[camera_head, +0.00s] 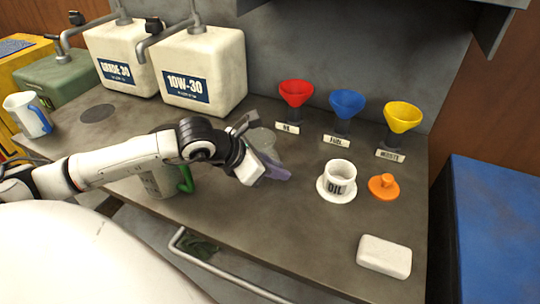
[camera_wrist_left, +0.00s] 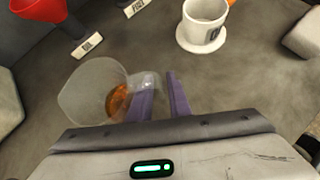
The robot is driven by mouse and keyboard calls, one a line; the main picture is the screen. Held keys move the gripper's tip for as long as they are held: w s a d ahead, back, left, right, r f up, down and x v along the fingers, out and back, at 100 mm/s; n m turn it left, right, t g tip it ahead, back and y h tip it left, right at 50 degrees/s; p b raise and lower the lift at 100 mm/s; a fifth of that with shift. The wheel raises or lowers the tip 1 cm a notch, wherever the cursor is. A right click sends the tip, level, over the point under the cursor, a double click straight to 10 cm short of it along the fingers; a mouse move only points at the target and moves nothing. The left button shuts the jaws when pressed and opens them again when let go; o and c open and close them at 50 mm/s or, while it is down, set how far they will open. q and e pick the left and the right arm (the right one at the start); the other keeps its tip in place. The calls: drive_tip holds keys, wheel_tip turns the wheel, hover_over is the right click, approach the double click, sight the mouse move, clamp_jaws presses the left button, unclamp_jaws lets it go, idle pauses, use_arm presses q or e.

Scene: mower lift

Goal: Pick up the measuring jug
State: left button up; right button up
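A pale jug with a green handle (camera_head: 160,182) stands at the front of the bench, partly hidden behind my left arm; dark marks show on its side. Another pale jug with a blue handle (camera_head: 28,116) stands at the far left. I cannot tell which one is the measuring jug. My left gripper (camera_head: 277,172) is low over the middle of the bench, right of the green-handled jug. My right gripper is out of view.
Two oil cans, 10W-30 (camera_head: 200,70) and GRADE-30 (camera_head: 118,58), stand at the back. Red (camera_head: 296,93), blue (camera_head: 347,103) and yellow (camera_head: 402,117) funnels stand right. A white OIL cup (camera_head: 340,172), orange cap (camera_head: 384,187) and white block (camera_head: 384,255) lie in front.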

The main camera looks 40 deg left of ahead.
use_arm(q)
drive_tip(key=shift+s+r, duration=0.1)
drive_tip(key=shift+s, duration=0.05)
drive_tip(key=shift+c, duration=0.7)
clamp_jaws()
drive_tip(key=shift+r, duration=0.15)
